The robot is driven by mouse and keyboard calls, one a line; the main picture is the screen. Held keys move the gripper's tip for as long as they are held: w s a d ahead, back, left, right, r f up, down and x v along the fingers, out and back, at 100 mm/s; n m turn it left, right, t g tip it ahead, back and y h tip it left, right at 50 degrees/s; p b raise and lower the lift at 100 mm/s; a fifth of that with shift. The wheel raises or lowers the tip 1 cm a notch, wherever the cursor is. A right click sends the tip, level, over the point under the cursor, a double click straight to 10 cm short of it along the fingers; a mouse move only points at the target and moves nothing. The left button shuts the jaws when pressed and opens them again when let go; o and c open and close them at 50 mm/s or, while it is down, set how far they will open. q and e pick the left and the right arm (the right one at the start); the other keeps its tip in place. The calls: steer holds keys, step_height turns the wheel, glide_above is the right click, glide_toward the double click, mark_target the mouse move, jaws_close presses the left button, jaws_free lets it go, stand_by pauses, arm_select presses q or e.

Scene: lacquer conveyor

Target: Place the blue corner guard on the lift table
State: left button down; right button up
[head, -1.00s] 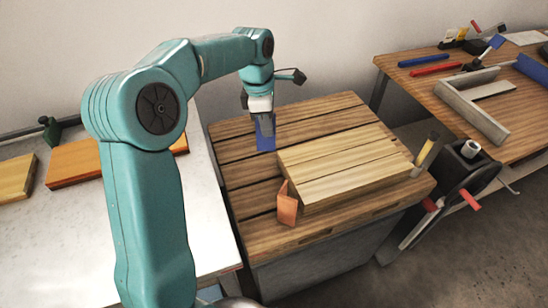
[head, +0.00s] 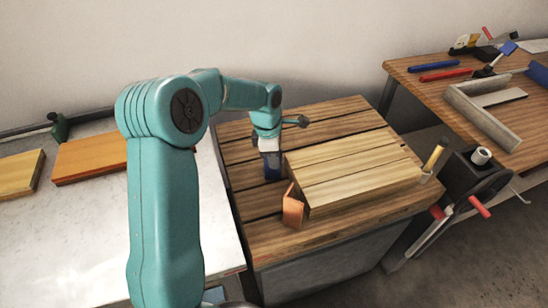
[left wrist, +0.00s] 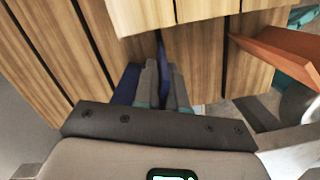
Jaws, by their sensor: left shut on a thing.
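The blue corner guard (head: 273,173) is in my left gripper (head: 270,160), at the left side of the pale plank stack on the lift table (head: 238,165). In the left wrist view the blue guard (left wrist: 126,84) shows beside and between the fingers of the left gripper (left wrist: 163,85), which are shut on it. The gripper hides much of it. I cannot tell whether the guard touches the table's slatted top. My right gripper is in neither view.
The pale plank stack (head: 350,170) fills much of the table's right part. An orange corner guard (head: 293,206) stands at its near left corner. Bare slats lie left of the stack. A white bench (head: 90,225) with boards is on the left, a wooden workbench (head: 430,85) on the right.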

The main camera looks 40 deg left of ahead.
arm_select(q)
steer(key=shift+f, duration=0.2)
steer(key=c, duration=1.2)
jaws_free()
steer(key=shift+r, duration=0.1)
steer(key=shift+r, duration=0.15)
steer(key=r, duration=0.4)
steer(key=r+p, duration=0.1)
steer(key=r, duration=0.3)
steer(key=s+a+r, duration=0.1)
steer(key=r, duration=0.3)
steer(key=shift+f, duration=0.1)
